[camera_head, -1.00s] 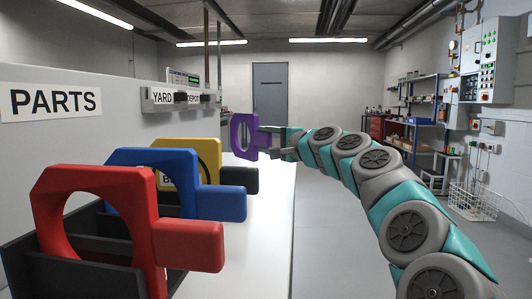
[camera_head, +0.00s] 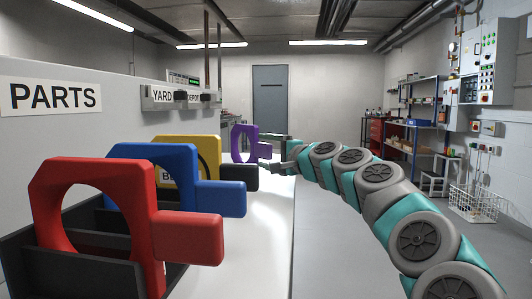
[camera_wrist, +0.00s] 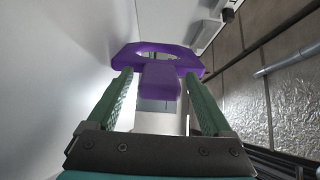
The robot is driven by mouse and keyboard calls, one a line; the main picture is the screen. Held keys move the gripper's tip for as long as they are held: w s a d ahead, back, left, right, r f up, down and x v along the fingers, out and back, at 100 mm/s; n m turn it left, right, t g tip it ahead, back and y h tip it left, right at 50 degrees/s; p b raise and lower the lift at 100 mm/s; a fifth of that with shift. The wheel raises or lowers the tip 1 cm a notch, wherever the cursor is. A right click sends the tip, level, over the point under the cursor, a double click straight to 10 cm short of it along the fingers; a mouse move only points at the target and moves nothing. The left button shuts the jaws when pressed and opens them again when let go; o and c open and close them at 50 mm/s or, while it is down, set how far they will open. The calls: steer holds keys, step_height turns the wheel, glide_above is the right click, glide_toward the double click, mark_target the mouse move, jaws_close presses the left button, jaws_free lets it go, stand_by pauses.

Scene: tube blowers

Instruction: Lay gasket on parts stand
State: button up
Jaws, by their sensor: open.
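A purple ring-shaped piece with a tab (camera_head: 240,143), likely the gasket, stands upright beyond the yellow piece, over the white counter. What supports it is unclear. In the wrist view the purple piece (camera_wrist: 160,54) lies ahead, its tab pointing at me between the fingertips, with gaps on both sides. My gripper (camera_head: 284,154) is open, just right of the piece in the head view. It also shows in the wrist view (camera_wrist: 163,85). A dark slotted stand (camera_head: 28,262) below the PARTS sign (camera_head: 50,96) holds similar red (camera_head: 110,255), blue (camera_head: 200,172) and yellow (camera_head: 208,146) pieces.
The white counter (camera_head: 262,235) is clear to the right of the stand. Open grey floor (camera_head: 325,240) lies right of the counter, with shelves (camera_head: 415,110) and a wire basket (camera_head: 480,203) further right.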

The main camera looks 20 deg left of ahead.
steer(key=shift+r, duration=0.15)
steer(key=v, duration=1.2)
steer(key=shift+s, duration=0.15)
stand_by(0.3)
